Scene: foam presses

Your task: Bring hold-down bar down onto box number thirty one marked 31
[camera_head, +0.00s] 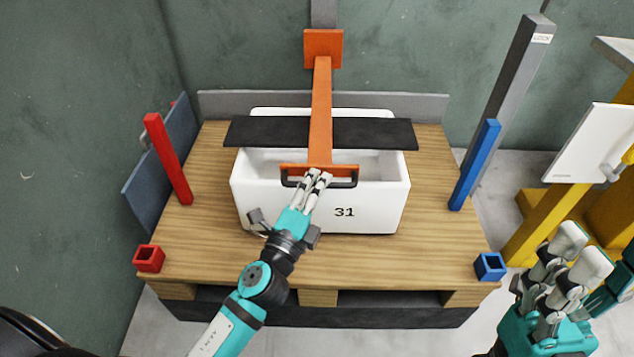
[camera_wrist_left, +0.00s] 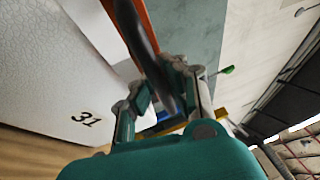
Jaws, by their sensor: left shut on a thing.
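The white box marked 31 (camera_head: 385,210) stands on the wooden pallet; its number also shows in the left wrist view (camera_wrist_left: 86,118). The orange hold-down bar (camera_head: 321,115) runs from the back wall over the box, and its black cross strip (camera_head: 375,132) lies across the box top in the picture; I cannot tell whether it touches the rim. My left gripper (camera_head: 316,180) is shut on the bar's dark handle (camera_head: 345,183), in front of the box; the handle also shows between the fingers in the left wrist view (camera_wrist_left: 160,75). My right gripper (camera_head: 565,262) is away at the lower right, with no object visible in it.
The pallet (camera_head: 215,255) has a red post (camera_head: 168,160) and red socket (camera_head: 149,258) at left, and a blue post (camera_head: 474,165) and blue socket (camera_head: 490,267) at right. A grey post (camera_head: 512,80) and yellow frame (camera_head: 550,220) stand at right.

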